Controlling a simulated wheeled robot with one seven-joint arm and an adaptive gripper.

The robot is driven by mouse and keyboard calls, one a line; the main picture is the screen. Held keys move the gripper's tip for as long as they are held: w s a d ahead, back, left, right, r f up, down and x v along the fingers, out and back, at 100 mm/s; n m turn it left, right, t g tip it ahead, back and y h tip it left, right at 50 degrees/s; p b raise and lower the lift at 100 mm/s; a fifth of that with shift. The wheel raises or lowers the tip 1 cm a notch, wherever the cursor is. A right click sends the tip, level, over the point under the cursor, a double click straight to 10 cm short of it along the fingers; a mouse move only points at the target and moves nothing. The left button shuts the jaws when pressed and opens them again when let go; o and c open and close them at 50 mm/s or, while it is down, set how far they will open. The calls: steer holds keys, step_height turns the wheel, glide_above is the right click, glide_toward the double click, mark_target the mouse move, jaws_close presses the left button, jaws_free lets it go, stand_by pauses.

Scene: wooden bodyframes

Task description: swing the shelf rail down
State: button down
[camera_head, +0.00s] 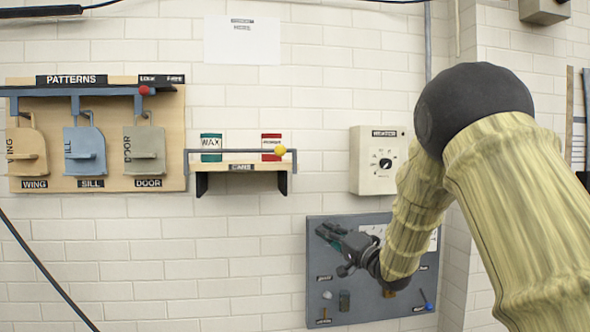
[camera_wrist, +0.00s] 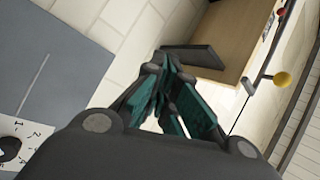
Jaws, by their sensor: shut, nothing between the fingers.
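The shelf rail (camera_head: 235,151) is a thin grey bar that runs level across the front of the wooden cans shelf (camera_head: 212,168), before the cans. Its yellow knob (camera_head: 280,150) is near the right end. In the wrist view the yellow knob (camera_wrist: 282,79) and the rail (camera_wrist: 264,66) show at the upper right, beside the wooden shelf (camera_wrist: 232,35). My gripper (camera_head: 322,231) is below and to the right of the shelf, before the grey panel, apart from the rail. Its fingers (camera_wrist: 168,62) are shut and empty.
A green wax can (camera_head: 211,142) and a red can (camera_head: 271,140) stand on the shelf. A patterns board (camera_head: 110,175) with its own rail and red knob hangs left. A heater box (camera_head: 377,175) is right of the shelf. The grey panel (camera_head: 365,312) carries small items. Bare wall lies below the shelf.

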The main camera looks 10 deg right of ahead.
steer(key=s+r+n+g+y, duration=0.1)
steer(key=s+r+y, duration=0.1)
steer(key=r, duration=0.8)
steer(key=s+a+r+n+g+y+b, duration=0.1)
steer(key=s+r+n+y, duration=0.1)
steer(key=r, duration=0.9)
steer(key=s+y, duration=0.1)
steer(key=y, duration=0.1)
steer(key=shift+r+n+g+y, duration=0.3)
steer(key=shift+g+y, duration=0.1)
steer(key=p+x, duration=0.5)
steer(key=x, duration=0.5)
steer(key=shift+s+a+f+p, duration=0.45)
steer(key=shift+s+f+p, duration=0.1)
steer(key=shift+s, duration=0.1)
steer(key=shift+s+a+f+p, duration=0.5)
steer(key=shift+s+f, duration=0.1)
steer(key=shift+s, duration=0.1)
steer(key=shift+f, duration=0.15)
